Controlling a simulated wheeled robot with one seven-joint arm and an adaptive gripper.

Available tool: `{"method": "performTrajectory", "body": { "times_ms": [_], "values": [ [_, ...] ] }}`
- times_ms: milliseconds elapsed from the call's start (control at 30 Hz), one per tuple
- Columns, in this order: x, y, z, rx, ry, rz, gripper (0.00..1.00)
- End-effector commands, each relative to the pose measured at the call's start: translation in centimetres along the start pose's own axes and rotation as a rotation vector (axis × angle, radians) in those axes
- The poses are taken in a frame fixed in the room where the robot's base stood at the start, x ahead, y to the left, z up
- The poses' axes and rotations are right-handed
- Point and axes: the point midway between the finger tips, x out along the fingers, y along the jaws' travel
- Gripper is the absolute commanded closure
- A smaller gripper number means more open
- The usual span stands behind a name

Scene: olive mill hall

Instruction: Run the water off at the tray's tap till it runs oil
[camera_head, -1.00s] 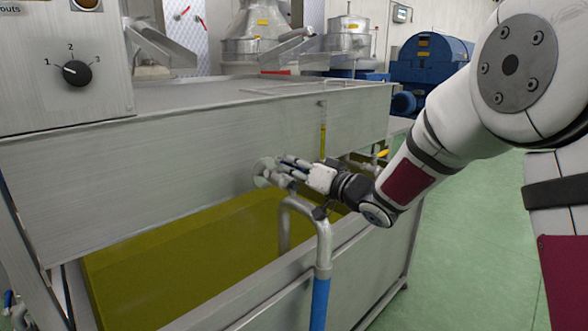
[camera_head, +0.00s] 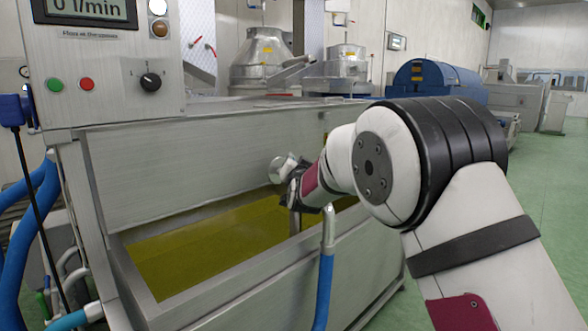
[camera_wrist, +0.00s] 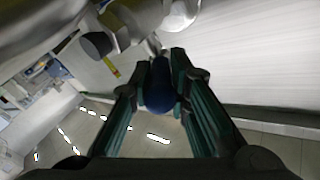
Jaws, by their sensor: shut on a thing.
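The steel tray (camera_head: 150,165) runs across the head view, its long side wall facing me. Below it an open steel trough (camera_head: 275,270) holds yellow-green liquid (camera_head: 200,258). My gripper (camera_head: 287,172) is at the tray's side wall, above the trough, and hides most of the tap there. In the wrist view my gripper (camera_wrist: 162,62) has its two dark green fingers shut on a blue rounded piece, which looks like the tap handle (camera_wrist: 160,92). I cannot see the tap's outlet or any stream from it.
A control panel (camera_head: 115,60) with a display, a green and a red button and a knob stands at left. A bent pipe with a blue hose (camera_head: 323,285) rises at the trough's front. Green floor (camera_head: 550,230) is free at right.

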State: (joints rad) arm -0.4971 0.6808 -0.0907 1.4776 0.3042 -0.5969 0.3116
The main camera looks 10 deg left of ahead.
Motion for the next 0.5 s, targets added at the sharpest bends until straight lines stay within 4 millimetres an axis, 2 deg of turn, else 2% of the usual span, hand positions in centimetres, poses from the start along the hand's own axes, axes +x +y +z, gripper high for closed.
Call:
{"method": "performTrajectory", "body": {
  "times_ms": [500],
  "values": [
    [0.25, -0.81, 0.31, 0.0, 0.092, 0.167, 1.0]
  ]
}}
